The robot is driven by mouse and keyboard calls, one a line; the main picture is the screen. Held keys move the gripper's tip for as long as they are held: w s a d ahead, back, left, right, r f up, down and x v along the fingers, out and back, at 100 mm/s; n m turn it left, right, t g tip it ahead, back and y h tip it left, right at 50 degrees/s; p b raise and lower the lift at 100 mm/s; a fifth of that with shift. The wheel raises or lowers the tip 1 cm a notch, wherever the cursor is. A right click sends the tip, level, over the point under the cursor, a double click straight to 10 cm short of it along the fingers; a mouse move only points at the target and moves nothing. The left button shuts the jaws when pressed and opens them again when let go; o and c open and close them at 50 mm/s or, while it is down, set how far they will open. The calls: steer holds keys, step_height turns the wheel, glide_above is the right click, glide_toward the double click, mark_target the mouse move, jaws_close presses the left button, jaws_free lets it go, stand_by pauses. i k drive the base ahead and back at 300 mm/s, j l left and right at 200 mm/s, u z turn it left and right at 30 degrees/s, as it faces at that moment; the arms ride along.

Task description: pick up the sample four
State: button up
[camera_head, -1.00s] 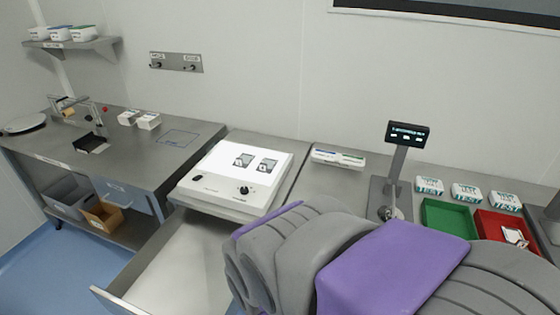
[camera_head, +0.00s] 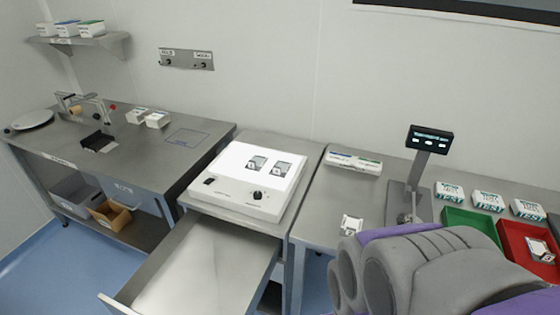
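Several small sample cards show, and I cannot read which one is sample four. One white card (camera_head: 351,224) lies on the grey bench, just left of the display stand and close to my arm. Two cards, one on the left (camera_head: 257,163) and one on the right (camera_head: 281,168), lie on the lit white light box (camera_head: 225,200). Another card (camera_head: 540,250) lies in the red tray (camera_head: 513,238). My grey and purple arm fills the lower right. My gripper's fingertips do not show.
A green tray (camera_head: 470,218) sits left of the red tray, with white test boxes (camera_head: 488,200) behind. A small display on a post (camera_head: 430,139) stands on the bench. An open drawer (camera_head: 205,270) juts out below the light box. A second bench (camera_head: 150,160) is at left.

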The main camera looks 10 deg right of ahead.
mark_target(281, 165)
steer(key=i+l+u, duration=0.25)
steer(key=i, duration=0.2)
steer(key=i+l+u, duration=0.15)
steer(key=i+u, duration=0.15)
steer(key=i, duration=0.2)
